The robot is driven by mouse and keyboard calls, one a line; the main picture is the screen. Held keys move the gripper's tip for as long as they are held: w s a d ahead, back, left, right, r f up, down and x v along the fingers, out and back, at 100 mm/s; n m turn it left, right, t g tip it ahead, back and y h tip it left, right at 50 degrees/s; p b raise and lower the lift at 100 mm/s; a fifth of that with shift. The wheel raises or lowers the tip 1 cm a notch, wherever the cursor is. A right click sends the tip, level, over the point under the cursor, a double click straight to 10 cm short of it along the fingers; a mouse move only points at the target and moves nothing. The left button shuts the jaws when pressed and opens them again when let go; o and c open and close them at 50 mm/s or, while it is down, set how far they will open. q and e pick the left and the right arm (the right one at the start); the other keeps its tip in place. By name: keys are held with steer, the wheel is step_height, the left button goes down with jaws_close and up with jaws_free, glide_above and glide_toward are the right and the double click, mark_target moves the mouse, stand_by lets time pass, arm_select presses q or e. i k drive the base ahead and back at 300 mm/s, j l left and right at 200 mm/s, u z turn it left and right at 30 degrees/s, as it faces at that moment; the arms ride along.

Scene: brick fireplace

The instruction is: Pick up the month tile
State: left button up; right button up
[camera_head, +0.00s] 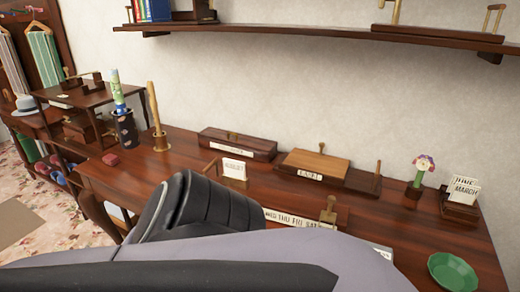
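A white month tile (234,168) that appears to read AUGUST stands on a brown wooden holder on the desk, left of centre. More white month tiles (464,189), with JUNE and MARCH legible, stand in a small dark wooden box (460,210) at the right end of the desk. A long strip with day names (290,218) lies on a wooden piece near the front middle, partly covered by my arm. My arm crosses the bottom of the view, with a black ribbed part in front of the desk. Neither gripper's fingers show.
On the desk (172,180) are a long dark box (238,144), a labelled wooden box (315,164), a potted flower (418,178) and a green dish (452,272). A wall shelf (330,34) hangs above. Bare desk lies between the boxes and the flower.

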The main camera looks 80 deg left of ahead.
mark_target(232, 168)
steer(key=u, duration=2.75)
